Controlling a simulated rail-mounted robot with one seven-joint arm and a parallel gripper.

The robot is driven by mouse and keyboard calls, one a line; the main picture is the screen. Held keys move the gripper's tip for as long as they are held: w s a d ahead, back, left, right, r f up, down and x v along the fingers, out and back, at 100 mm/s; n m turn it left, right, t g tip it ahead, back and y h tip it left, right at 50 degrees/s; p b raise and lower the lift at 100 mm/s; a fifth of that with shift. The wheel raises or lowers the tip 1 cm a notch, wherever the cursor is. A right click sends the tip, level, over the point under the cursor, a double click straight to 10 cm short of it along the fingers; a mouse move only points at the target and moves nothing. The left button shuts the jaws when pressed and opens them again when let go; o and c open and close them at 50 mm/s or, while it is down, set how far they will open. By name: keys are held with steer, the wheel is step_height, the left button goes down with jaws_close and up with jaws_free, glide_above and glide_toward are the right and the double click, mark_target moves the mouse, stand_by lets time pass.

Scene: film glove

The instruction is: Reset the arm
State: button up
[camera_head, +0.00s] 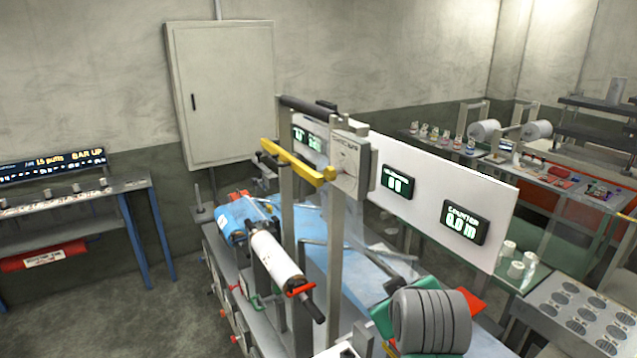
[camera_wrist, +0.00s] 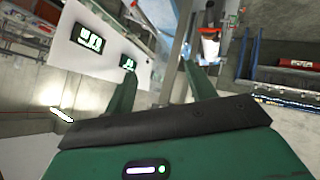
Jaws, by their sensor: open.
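My gripper (camera_wrist: 162,85) shows in the wrist view. Its two green fingers stand apart, with no object held between them. A dark pad and the green gripper body with a small lit indicator fill the lower part of that view. In the head view, a grey ribbed rounded part with green and red pieces beside it stands at the lower right; I cannot tell for sure whether it is part of my arm. The gripper's fingers are not clearly visible in the head view.
The machine has a white roll (camera_head: 275,258), a blue roll (camera_head: 243,216), upright posts and a yellow bar (camera_head: 297,161). A white panel (camera_head: 420,196) with displays stands behind; it also shows in the wrist view (camera_wrist: 100,62). A side bench (camera_head: 75,198) is left, with open floor before it.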

steer(key=s+a+r+m+t, duration=0.1)
steer(key=s+a+r+t, duration=0.2)
steer(key=a+r+t, duration=0.55)
steer(key=s+a+r+m+t+y+p, duration=0.1)
steer(key=s+a+r+m+t, duration=0.1)
steer(key=s+r, duration=0.8)
steer(key=s+a+r+m+t, duration=0.1)
steer(key=s+a+r+t, duration=0.3)
steer(key=s+r, duration=0.7)
steer(key=a+r, duration=0.2)
steer(key=shift+s+a+m+y+p, duration=0.15)
steer(key=shift+a+m+y+p, duration=0.15)
steer(key=shift+m+y+p, duration=0.1)
